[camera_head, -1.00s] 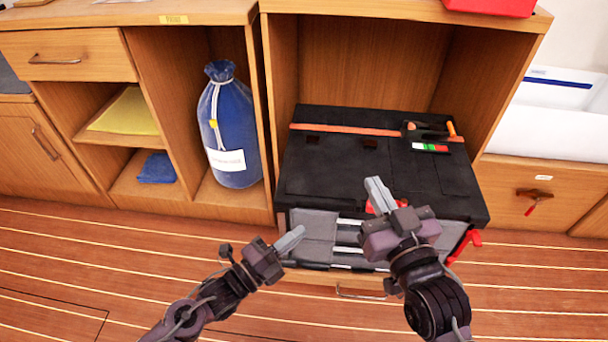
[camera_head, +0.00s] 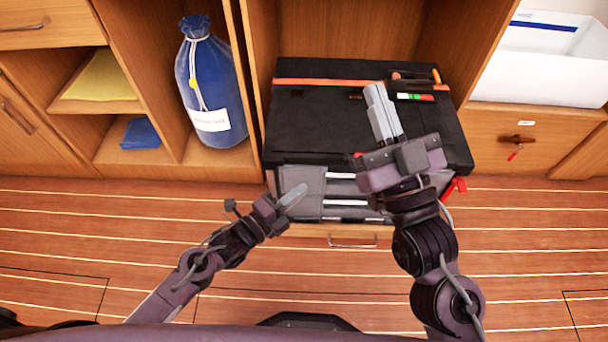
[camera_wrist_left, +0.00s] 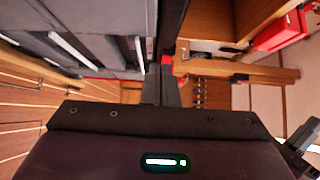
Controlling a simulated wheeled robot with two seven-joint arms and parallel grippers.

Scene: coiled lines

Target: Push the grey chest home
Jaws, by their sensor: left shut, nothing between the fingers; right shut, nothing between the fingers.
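The chest (camera_head: 310,130) has a black lid with an orange strip and a grey front (camera_head: 345,190). It sits in the open wooden bay, with its front sticking out past the bay's side panel. My left gripper (camera_head: 302,188) is shut and empty, its tip in front of the left part of the grey front; contact cannot be told. In the left wrist view the grey chest face (camera_wrist_left: 85,40) lies left of the shut fingers (camera_wrist_left: 160,80). My right gripper (camera_head: 374,92) is shut and empty, appearing above the lid and hiding part of it.
A blue bag (camera_head: 208,85) stands in the compartment to the left. A red-handled part (camera_head: 455,188) sticks out at the chest's right front corner. Pens and a dark tool (camera_head: 412,82) lie on the lid. The striped floor (camera_head: 270,275) in front is clear.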

